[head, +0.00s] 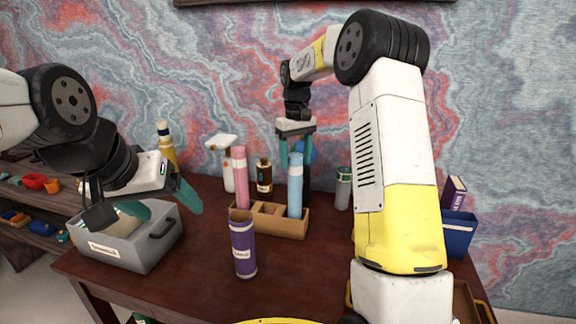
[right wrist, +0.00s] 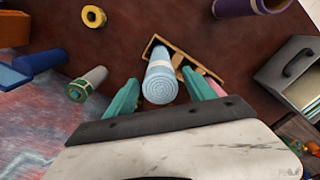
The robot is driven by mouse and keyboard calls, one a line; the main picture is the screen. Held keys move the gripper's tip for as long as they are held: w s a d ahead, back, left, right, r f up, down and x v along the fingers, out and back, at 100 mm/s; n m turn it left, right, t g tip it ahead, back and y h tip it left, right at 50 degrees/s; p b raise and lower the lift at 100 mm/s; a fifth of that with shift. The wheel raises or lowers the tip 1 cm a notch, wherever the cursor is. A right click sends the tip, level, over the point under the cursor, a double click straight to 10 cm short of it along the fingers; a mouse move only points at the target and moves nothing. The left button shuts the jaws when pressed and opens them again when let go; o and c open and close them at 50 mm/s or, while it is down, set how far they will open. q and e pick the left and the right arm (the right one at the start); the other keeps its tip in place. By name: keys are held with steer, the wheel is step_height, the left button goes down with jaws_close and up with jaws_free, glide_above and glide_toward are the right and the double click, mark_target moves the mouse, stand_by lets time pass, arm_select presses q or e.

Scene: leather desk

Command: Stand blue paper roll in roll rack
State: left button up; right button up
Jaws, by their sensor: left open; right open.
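The blue paper roll (head: 295,184) stands upright in the right-hand compartment of the wooden roll rack (head: 268,233). A pink roll (head: 240,176) stands in the rack's left compartment; the middle looks empty. My right gripper (head: 297,160) is open above and around the top of the blue roll. In the right wrist view the blue roll's end (right wrist: 160,86) lies between the spread teal fingers (right wrist: 163,100), with a gap visible at least on the right. My left gripper (head: 172,203) is open and empty, above the grey box at the left.
A purple roll (head: 242,245) stands on the desk in front of the rack. A grey box (head: 133,246) with a handle is at the left. Bottles (head: 264,177) and a grey-green can (head: 343,188) stand behind. A blue box (head: 457,234) is at the right.

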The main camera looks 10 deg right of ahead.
step_height(320, 180, up, 8)
steer(key=shift+r, duration=0.15)
steer(key=shift+s+r, duration=0.2)
steer(key=shift+r, duration=0.5)
steer(key=s+d+r+m+t+y, duration=0.1)
steer(key=s+r+t, duration=0.35)
steer(key=s, duration=1.15)
steer(key=s+f+m+t, duration=0.1)
steer(key=s+f, duration=0.2)
steer(key=s, duration=0.5)
steer(key=s+f+m+y, duration=0.1)
steer(key=s+f, duration=0.2)
steer(key=s, duration=0.5)
steer(key=shift+s+m+t, duration=0.2)
steer(key=shift+m+t, duration=0.15)
steer(key=shift+m, duration=0.05)
